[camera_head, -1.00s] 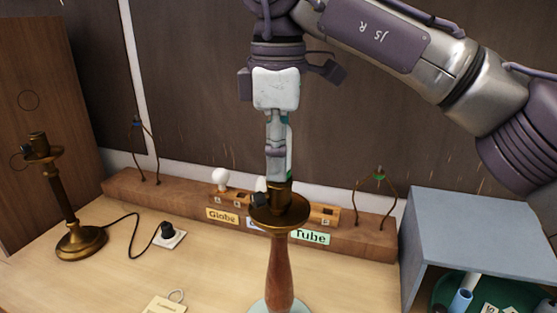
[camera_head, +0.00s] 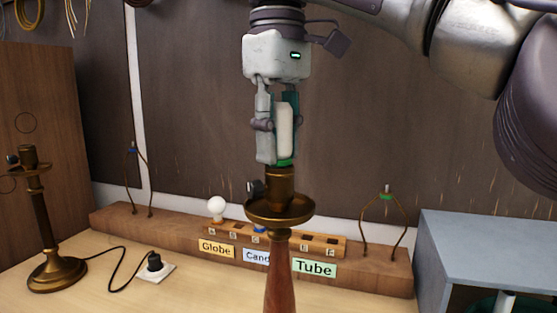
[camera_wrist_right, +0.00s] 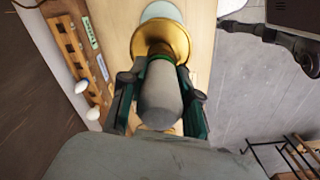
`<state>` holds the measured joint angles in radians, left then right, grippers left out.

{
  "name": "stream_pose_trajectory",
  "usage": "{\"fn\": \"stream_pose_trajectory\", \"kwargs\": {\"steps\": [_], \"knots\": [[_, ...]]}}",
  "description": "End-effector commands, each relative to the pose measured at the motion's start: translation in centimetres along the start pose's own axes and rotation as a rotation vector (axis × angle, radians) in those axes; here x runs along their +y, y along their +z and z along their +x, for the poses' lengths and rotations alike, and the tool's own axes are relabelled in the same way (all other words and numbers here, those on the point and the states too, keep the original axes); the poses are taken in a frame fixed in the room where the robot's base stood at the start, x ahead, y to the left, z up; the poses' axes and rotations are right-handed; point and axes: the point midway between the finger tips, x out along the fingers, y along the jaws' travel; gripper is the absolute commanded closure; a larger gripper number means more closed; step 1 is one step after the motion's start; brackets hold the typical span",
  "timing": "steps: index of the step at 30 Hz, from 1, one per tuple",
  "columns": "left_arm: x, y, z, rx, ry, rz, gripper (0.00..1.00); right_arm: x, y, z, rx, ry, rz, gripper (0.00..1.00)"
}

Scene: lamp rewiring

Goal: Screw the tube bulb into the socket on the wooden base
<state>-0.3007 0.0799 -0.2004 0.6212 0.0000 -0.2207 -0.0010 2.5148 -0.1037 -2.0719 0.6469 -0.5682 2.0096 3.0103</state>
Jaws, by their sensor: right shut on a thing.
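The tube bulb (camera_head: 285,130) is a pale upright cylinder with a green band at its lower end. My right gripper (camera_head: 274,135) is shut on it from above, one finger on each side. The bulb's lower end is at the mouth of the brass socket (camera_head: 280,184); its base is hidden, so I cannot tell how deep it sits. The socket tops a lamp with a brass dish (camera_head: 264,214) and a turned wooden stem (camera_head: 279,275). The right wrist view shows the bulb (camera_wrist_right: 160,98) over the brass dish (camera_wrist_right: 175,40). My left gripper is not clearly seen.
A second lamp (camera_head: 43,215) stands at the left, its cord running to a plug (camera_head: 154,262). Behind, a wooden rack (camera_head: 365,262) carries Globe, Cand and Tube labels and a white globe bulb (camera_head: 216,207). A grey-blue box (camera_head: 490,245) stands at the right.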

Motion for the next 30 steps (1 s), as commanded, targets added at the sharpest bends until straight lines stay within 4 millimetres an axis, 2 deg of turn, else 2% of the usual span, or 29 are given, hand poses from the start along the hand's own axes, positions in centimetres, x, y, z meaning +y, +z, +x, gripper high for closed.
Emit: {"fn": "stream_pose_trajectory", "kwargs": {"steps": [6, 14, 15, 20, 30], "knots": [[0.55, 0.03, 0.67, 0.002, 0.006, -0.002, 0.6, -0.06, -0.04, 0.23, -0.006, 0.002, 0.077, 0.99], [0.54, 0.02, 0.66, 0.002, 0.006, -0.001, 0.6, -0.07, -0.04, 0.14, -0.004, -0.002, 0.085, 0.99], [0.54, 0.02, 0.66, 0.002, 0.006, -0.001, 0.6, -0.06, -0.04, 0.14, -0.004, -0.002, 0.084, 0.67], [0.54, 0.0, 0.66, 0.002, 0.006, -0.001, 0.6, -0.05, -0.03, 0.11, -0.003, -0.001, 0.085, 0.4], [0.49, -0.03, 0.44, 0.001, 0.006, -0.002, 0.6, -0.01, 0.0, -0.05, -0.001, -0.003, 0.048, 0.39]]}}
